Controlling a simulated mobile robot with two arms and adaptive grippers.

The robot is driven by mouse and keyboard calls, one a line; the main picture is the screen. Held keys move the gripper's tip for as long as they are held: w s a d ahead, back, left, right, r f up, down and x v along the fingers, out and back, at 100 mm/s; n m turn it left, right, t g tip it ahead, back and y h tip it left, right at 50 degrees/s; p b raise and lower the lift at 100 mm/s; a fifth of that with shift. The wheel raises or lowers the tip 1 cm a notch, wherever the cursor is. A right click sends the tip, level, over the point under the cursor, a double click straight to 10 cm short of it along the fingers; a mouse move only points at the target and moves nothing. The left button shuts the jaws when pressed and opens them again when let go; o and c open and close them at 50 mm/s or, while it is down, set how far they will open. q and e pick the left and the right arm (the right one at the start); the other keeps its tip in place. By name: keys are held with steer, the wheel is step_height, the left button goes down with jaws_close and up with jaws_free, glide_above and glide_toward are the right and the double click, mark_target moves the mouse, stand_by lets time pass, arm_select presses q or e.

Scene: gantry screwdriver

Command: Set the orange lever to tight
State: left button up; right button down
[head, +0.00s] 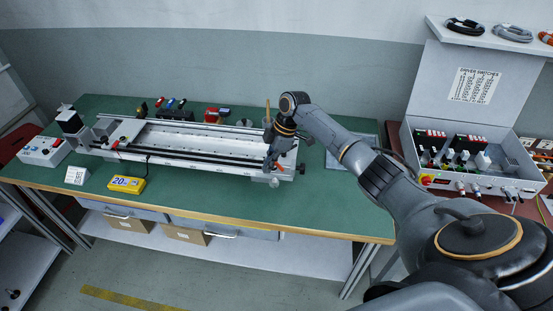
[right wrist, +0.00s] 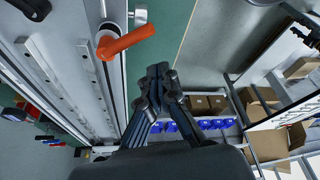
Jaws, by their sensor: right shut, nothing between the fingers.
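The orange lever (right wrist: 126,42) shows in the right wrist view as a short handle on a round pivot, beside the long rail of the gantry. It points up and to the right there. In the head view the lever (head: 279,167) is a small orange spot at the right end of the gantry (head: 190,139), partly hidden by my right gripper. My right gripper (right wrist: 160,70) is shut and empty, its fingertips just below the lever in the wrist view and apart from it. In the head view the gripper (head: 271,160) hangs over the gantry's right end. My left gripper is not in view.
A yellow display box (head: 127,184) and a small white sign (head: 77,175) stand at the front of the green bench (head: 240,204). An open switch box (head: 475,178) stands to the right. Several coloured tools lie behind the gantry. The bench front right is clear.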

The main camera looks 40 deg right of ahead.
steer(key=w+b+v, duration=0.1)
steer(key=b+v, duration=0.2)
steer(key=v, duration=0.7)
steer(key=shift+a, duration=0.35)
steer(key=shift+s+r, duration=0.1)
steer(key=shift+r, duration=0.05)
